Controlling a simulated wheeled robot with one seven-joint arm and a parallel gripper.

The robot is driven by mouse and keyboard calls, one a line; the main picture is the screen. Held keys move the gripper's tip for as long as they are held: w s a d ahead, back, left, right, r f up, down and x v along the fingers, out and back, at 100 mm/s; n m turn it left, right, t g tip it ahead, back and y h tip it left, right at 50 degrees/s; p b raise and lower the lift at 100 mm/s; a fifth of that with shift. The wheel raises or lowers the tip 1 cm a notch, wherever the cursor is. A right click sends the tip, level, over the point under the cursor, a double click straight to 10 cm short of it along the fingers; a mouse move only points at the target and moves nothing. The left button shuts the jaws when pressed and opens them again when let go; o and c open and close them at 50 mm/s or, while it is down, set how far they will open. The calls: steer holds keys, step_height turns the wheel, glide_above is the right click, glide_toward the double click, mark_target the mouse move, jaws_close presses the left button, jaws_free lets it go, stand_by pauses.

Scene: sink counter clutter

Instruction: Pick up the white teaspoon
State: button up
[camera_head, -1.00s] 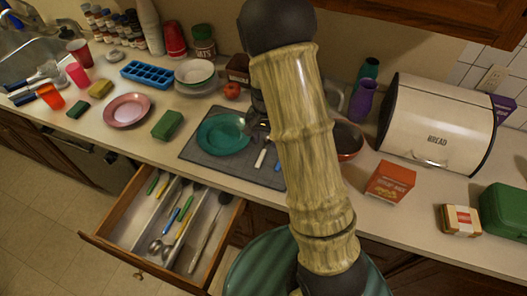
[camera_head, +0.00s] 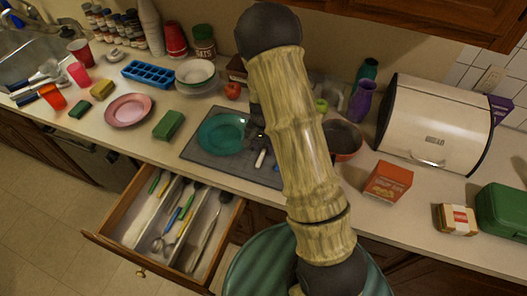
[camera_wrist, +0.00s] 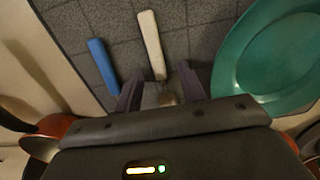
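The white teaspoon (camera_wrist: 152,45) lies on the dark grey mat, its white handle pointing away from my gripper in the wrist view. In the head view its handle (camera_head: 260,158) shows just below my gripper (camera_head: 257,138). My gripper (camera_wrist: 160,88) is open, with its two dark fingers on either side of the lower part of the spoon. A gap shows between the fingers and the handle. The spoon's bowl end is partly hidden by the gripper body.
A blue handle (camera_wrist: 102,64) lies just left of the white one. A green plate (camera_wrist: 268,55) sits close on the right in the wrist view. An open cutlery drawer (camera_head: 125,205) juts out below the counter. An orange box (camera_head: 388,182) stands to the right.

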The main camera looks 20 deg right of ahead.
mark_target(264, 151)
jaws_close()
steer(key=shift+r, duration=0.1)
step_height(264, 151, up, 10)
steer(key=b, duration=0.1)
steer(key=shift+b, duration=0.3)
stand_by(0.3)
stand_by(0.4)
